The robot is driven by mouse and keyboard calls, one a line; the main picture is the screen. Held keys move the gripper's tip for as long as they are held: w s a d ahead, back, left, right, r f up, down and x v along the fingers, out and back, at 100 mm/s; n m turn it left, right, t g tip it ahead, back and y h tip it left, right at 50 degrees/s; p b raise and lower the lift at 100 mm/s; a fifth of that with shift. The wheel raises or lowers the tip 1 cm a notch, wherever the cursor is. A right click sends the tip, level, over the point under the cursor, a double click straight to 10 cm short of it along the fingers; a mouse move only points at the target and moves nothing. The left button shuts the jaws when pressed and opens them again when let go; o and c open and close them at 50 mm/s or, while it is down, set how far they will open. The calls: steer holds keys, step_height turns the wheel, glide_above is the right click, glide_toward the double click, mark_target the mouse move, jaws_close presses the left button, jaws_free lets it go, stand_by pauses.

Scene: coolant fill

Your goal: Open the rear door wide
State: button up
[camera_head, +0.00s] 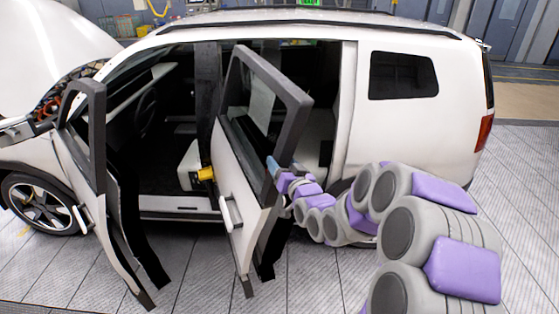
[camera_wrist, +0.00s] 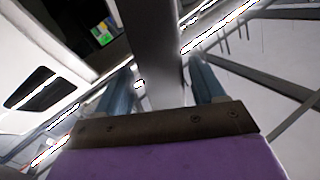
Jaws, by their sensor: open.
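The white rear door (camera_head: 229,179) of the car stands partly open, swung out from the body. It has a dark grey window frame (camera_head: 287,82) and a handle (camera_head: 231,212) on its outer face. My gripper (camera_head: 272,167) is at the right side of this door, just below the window frame. In the wrist view, my gripper (camera_wrist: 160,75) is open, with its two blue-grey fingers on either side of a dark grey bar (camera_wrist: 148,35), which looks like the door's frame. Whether the fingers touch the bar I cannot tell.
The white front door (camera_head: 105,215) also stands open, left of the rear door. The car's rear side (camera_head: 420,125) is to the right, beside my arm. The hood (camera_head: 50,40) is raised. A yellow object (camera_head: 205,173) shows in the door opening. Floor (camera_head: 200,275) in front is clear.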

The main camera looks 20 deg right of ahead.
steer(key=s, duration=0.4)
steer(key=shift+s+d, duration=0.2)
steer(key=shift+s, duration=0.05)
steer(key=shift+s+f+b, duration=0.15)
steer(key=shift+s+b, duration=0.15)
steer(key=shift+b, duration=0.25)
steer(key=shift+s+b, duration=0.15)
steer(key=shift+b, duration=0.9)
steer(key=shift+s+b, duration=0.1)
steer(key=shift+b, duration=0.4)
steer(key=s+b, duration=0.7)
steer(key=b, duration=0.4)
steer(key=shift+s+d, duration=0.3)
steer(key=shift+s, duration=0.1)
